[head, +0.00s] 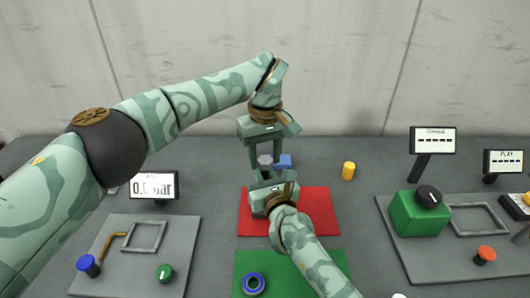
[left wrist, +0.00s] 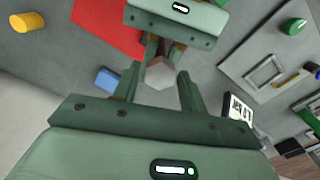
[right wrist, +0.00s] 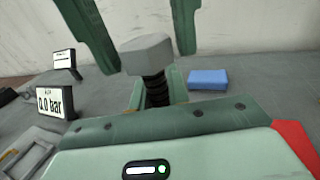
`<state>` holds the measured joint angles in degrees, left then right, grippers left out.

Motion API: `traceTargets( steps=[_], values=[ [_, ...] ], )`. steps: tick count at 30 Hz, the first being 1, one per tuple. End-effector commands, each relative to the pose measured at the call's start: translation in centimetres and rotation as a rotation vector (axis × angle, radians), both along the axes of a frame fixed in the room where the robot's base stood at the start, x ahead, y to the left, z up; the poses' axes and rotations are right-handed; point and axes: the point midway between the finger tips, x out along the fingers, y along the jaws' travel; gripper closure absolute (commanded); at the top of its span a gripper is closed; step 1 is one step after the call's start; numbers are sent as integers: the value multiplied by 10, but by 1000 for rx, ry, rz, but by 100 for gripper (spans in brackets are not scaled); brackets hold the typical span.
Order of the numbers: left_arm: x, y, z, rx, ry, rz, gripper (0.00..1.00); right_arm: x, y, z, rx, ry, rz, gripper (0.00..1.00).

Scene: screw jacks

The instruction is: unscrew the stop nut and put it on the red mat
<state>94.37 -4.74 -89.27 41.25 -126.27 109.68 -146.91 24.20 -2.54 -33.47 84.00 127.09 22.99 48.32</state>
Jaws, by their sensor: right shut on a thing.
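The stop nut, a grey hexagonal piece (head: 265,160), sits on top of a black threaded screw (right wrist: 156,92). The nut also shows in the left wrist view (left wrist: 161,73) and the right wrist view (right wrist: 148,54). My left gripper (head: 264,165) points down from above. Its fingers are open on either side of the nut, with gaps visible in the right wrist view. My right gripper (right wrist: 157,88) is low and shut on the screw below the nut. The screw's lower end is hidden. The red mat (head: 318,205) lies under and right of my right gripper, with no nut on it.
A blue block (head: 285,161) lies close right of the screw. A yellow cylinder (head: 348,170) stands farther right. A green mat (head: 330,262) with a blue ring (head: 254,284) is in front. Panels with knobs lie left (head: 125,280) and right (head: 450,255).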

Motion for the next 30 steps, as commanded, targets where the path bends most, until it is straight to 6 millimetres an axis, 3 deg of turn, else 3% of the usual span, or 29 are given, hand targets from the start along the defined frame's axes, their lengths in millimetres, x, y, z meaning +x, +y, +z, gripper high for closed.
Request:
traceTargets(
  steps=[1,3,4,10,13,17,30],
  values=[
    [0,0,0,0,0,0,72,0,0,-1,-1,3,-1,100],
    [0,0,0,0,0,0,92,0,0,-1,-1,3,-1,100],
    [0,0,0,0,0,0,95,0,0,-1,-1,3,-1,100],
    [0,0,0,0,0,23,95,0,0,-1,-1,3,-1,100],
    [0,0,0,0,0,156,95,0,0,-1,-1,3,-1,100],
    [0,0,1,1,-2,511,95,0,0,-1,-1,3,0,100],
    [1,0,2,-2,-2,1921,95,-1,0,-1,-2,3,1,100]
  ],
)
